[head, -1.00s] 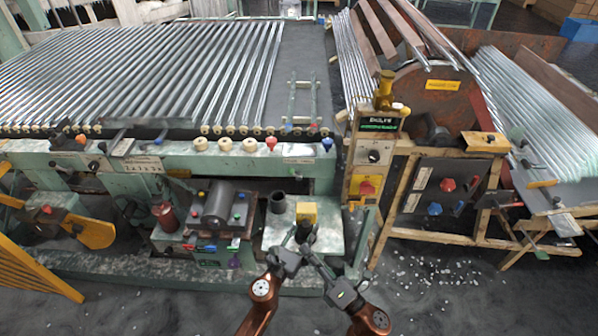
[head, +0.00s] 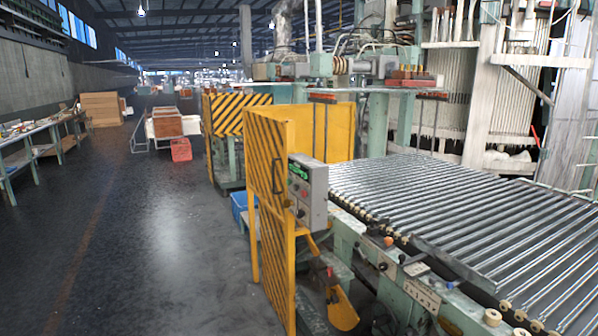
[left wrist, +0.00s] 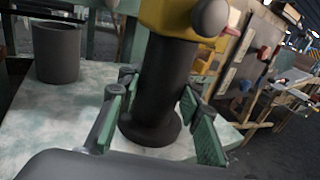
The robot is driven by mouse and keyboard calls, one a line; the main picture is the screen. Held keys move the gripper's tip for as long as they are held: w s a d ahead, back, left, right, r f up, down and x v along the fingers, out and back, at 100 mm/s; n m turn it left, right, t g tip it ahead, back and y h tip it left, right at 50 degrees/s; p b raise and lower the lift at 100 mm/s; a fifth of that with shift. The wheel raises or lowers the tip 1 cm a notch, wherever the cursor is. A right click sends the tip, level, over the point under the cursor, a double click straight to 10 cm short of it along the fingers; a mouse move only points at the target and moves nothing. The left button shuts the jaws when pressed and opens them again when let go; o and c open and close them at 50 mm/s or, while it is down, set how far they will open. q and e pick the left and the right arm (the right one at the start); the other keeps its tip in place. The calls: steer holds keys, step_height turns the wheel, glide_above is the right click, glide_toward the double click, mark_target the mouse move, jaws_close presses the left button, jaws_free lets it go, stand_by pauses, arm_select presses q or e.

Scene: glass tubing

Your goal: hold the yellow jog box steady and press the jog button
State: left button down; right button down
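In the left wrist view the yellow jog box (left wrist: 172,20) is at the top, cut off by the picture edge. A dark rounded knob (left wrist: 210,17) shows at its right side; I cannot tell whether it is the jog button. The box sits on a black post (left wrist: 163,85) with a wide round foot on a pale worn tabletop. My left gripper (left wrist: 155,105) is open, its green-padded fingers on either side of the post; I cannot tell whether either pad touches. The head view shows neither the box nor my grippers. My right gripper is out of view.
A dark cup (left wrist: 57,52) stands left of the post on the tabletop (left wrist: 60,115).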

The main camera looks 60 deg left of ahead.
arm_select(q)
steer(key=c, duration=1.3)
jaws_free()
steer(key=v, duration=1.2)
